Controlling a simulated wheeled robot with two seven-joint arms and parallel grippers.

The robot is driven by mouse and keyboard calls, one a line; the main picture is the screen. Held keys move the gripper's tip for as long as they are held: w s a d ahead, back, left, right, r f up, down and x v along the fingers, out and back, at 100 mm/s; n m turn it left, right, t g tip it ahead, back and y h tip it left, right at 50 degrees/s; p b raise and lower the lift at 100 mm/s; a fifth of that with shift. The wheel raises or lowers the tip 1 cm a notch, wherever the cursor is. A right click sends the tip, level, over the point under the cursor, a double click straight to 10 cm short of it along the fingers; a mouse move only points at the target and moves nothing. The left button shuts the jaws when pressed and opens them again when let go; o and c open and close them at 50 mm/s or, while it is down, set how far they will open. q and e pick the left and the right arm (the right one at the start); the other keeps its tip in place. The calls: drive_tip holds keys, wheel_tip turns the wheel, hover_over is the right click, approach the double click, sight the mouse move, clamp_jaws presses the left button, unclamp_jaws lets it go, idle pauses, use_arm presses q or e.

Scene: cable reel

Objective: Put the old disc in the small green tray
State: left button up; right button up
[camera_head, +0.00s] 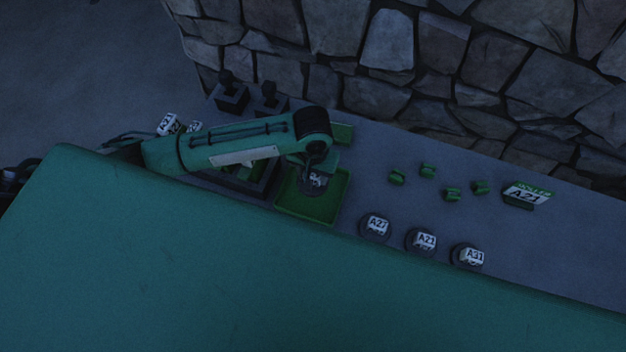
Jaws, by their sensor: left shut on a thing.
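The small green tray (322,211) stands on the grey bench, left of the middle. My left gripper (317,168) is over the tray and points down. It is shut on a dark round disc with a white label (317,181), which is within the tray's outline. I cannot tell whether the disc touches the tray floor. The arm covers part of the tray's back and the disc's upper edge. My right gripper is not in view.
Three labelled discs, one marked A21 (423,240), sit along the front edge. Several small green rollers (427,170) and a roller sign (527,195) stand to the right. Dark posts (231,95) stand at the back left, before a stone wall (440,60).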

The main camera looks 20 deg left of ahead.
sight(313, 184)
use_arm(q)
drive_tip(key=shift+f, duration=0.75)
wheel_tip(313, 184, down, 3)
drive_tip(key=shift+f, duration=0.5)
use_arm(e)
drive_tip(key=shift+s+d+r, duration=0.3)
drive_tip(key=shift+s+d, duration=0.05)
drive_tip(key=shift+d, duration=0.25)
use_arm(q)
drive_tip(key=shift+f+p, duration=0.1)
drive_tip(key=shift+p, duration=0.2)
drive_tip(key=o, duration=1.2)
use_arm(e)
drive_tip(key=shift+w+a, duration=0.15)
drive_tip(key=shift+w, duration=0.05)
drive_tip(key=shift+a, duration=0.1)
